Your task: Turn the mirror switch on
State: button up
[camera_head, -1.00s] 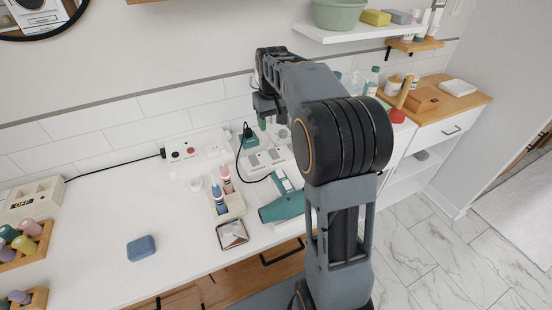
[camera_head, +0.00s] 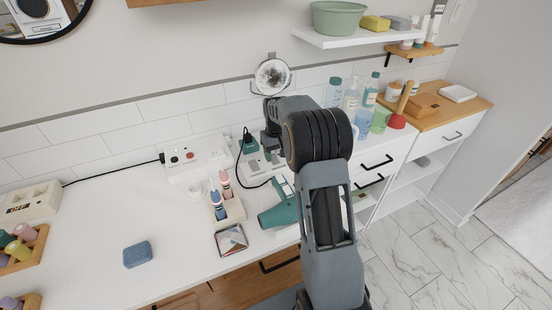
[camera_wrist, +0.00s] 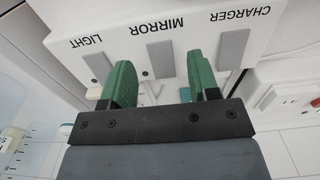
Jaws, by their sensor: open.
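The white switch panel (camera_wrist: 125,34) fills the upper wrist view, its labels LIGHT, MIRROR and CHARGER upside down. The grey mirror switch (camera_wrist: 161,59) is the middle one, between the light switch (camera_wrist: 98,67) and the charger switch (camera_wrist: 231,49). My gripper (camera_wrist: 159,75) has green fingers spread apart, with nothing between them that I can see held. Its fingertips lie either side of the mirror switch in the picture; I cannot tell whether they touch the panel. In the head view the panel (camera_head: 253,165) is partly hidden by my arm.
A white socket box (camera_head: 183,158) with a black cable stands left of the panel. A teal hair dryer (camera_head: 280,213) and a holder with two brushes (camera_head: 228,208) lie in front. Bottles (camera_head: 351,98) stand to the right. A round mirror (camera_head: 272,76) is above.

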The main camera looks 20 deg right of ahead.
jog(key=shift+f, duration=1.2)
jog(key=shift+c, duration=0.4)
jog(key=c, duration=0.8)
jog(key=shift+r+g+p, duration=0.4)
jog(key=shift+p, duration=0.8)
jog(key=shift+c, duration=0.2)
jog(key=shift+w+g+p, duration=0.2)
jog(key=shift+g+p, duration=0.4)
jog(key=shift+p, duration=0.5)
jog(key=shift+f+g, duration=0.2)
jog(key=shift+g, duration=0.1)
jog(key=o, duration=0.9)
jog(key=shift+w, duration=0.1)
